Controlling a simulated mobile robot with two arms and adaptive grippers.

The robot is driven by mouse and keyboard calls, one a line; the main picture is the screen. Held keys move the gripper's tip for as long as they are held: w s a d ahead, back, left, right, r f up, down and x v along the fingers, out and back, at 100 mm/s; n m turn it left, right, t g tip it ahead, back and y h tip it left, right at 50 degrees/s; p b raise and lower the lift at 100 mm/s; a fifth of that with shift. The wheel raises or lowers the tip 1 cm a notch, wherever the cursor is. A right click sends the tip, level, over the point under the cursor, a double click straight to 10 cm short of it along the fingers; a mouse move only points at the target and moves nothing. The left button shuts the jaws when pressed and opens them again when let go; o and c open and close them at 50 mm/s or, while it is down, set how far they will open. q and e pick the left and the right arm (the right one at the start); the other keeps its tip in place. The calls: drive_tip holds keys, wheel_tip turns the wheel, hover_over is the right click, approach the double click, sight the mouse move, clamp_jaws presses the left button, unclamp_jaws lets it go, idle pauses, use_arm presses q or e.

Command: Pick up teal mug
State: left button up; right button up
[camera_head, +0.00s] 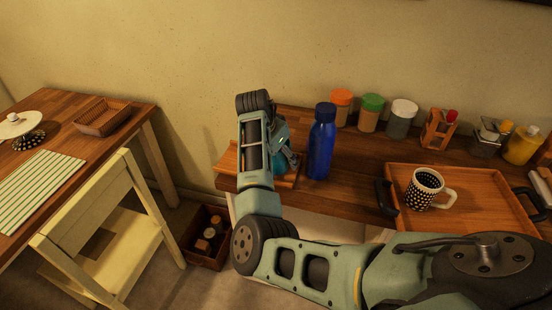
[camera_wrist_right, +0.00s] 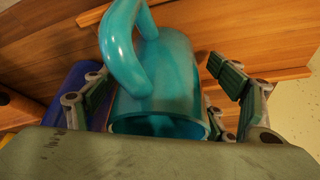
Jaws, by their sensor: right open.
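The teal mug (camera_wrist_right: 160,85) fills the middle of the right wrist view, with its handle toward the top left and its open rim toward the camera. In the head view only a small part of the mug (camera_head: 281,168) shows behind my right arm, over a small wooden board (camera_head: 228,158). My right gripper (camera_wrist_right: 160,76) is open, with its fingers on either side of the mug. I cannot tell whether they touch it. In the head view the gripper (camera_head: 286,152) is mostly hidden by its own wrist. My left gripper is out of view.
A blue bottle (camera_head: 321,142) stands close to the right of the gripper. Several lidded jars (camera_head: 370,112) line the wall. A wooden tray (camera_head: 480,205) holds a black-and-white dotted mug (camera_head: 422,190). A cream chair (camera_head: 110,225) and another table (camera_head: 60,125) are at left.

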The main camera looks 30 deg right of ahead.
drive_tip(key=c, duration=1.5)
